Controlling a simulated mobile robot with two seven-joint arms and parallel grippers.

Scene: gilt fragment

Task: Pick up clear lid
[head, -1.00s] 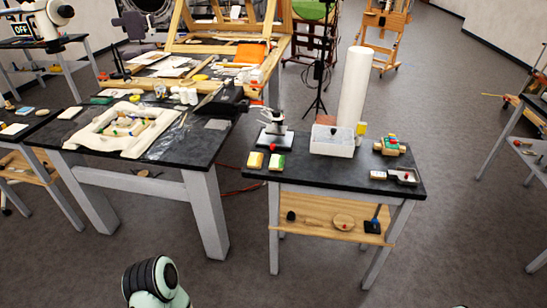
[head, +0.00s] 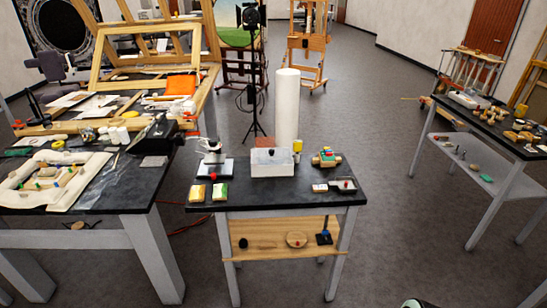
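A translucent white box (head: 272,166) stands at the back middle of the small black-topped table (head: 290,196). A small dark knob-like spot (head: 271,152) shows at its top. A clear lid may lie over the box, but I cannot make out its edges at this size. Neither of my grippers is in view. Only a small piece of one of my arms shows at the bottom edge, right of the middle.
A tall white roll (head: 288,105) stands behind the box. A microscope-like device (head: 213,156) and two small sponge-like blocks (head: 220,191) are to its left. A cluttered table (head: 100,205) stands left and another (head: 490,125) right. Floor in front is clear.

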